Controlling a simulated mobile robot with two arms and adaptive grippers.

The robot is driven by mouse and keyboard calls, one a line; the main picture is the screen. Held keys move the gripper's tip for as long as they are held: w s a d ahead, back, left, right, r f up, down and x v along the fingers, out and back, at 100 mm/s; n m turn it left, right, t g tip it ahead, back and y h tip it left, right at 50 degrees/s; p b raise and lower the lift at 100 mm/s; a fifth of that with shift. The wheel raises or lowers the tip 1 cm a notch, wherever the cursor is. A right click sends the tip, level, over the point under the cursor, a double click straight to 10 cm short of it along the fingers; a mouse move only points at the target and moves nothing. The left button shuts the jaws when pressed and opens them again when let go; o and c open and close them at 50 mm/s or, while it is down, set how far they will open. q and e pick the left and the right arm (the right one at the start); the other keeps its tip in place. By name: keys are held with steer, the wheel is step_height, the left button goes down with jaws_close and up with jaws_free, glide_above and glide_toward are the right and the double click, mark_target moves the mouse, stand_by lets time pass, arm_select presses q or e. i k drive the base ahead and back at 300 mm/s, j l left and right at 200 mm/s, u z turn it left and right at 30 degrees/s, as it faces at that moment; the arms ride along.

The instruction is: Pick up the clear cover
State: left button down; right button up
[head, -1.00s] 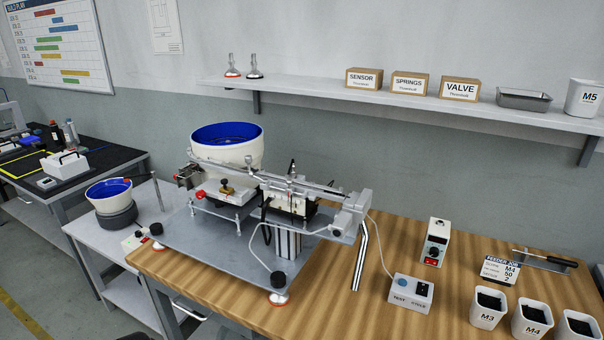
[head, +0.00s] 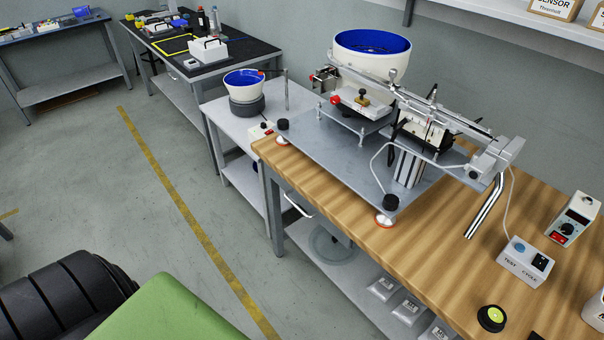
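A round, see-through piece (head: 330,245) lies on the lower shelf under the wooden bench, in shade behind the bench's front edge. It looks like the clear cover, but its outline is faint and partly hidden by the bench top. The screw feeder machine (head: 375,150) stands on its grey plate on the bench above, with a white bowl (head: 375,60) lined in blue. Neither of my grippers is in view.
Several bagged parts (head: 408,308) lie on the same lower shelf (head: 350,285), farther right. A white side table (head: 235,125) with a small bowl feeder (head: 246,90) stands left of the bench. Open floor (head: 120,190) with a yellow line lies in front.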

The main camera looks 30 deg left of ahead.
mark_target(323, 247)
steer(key=u, duration=0.75)
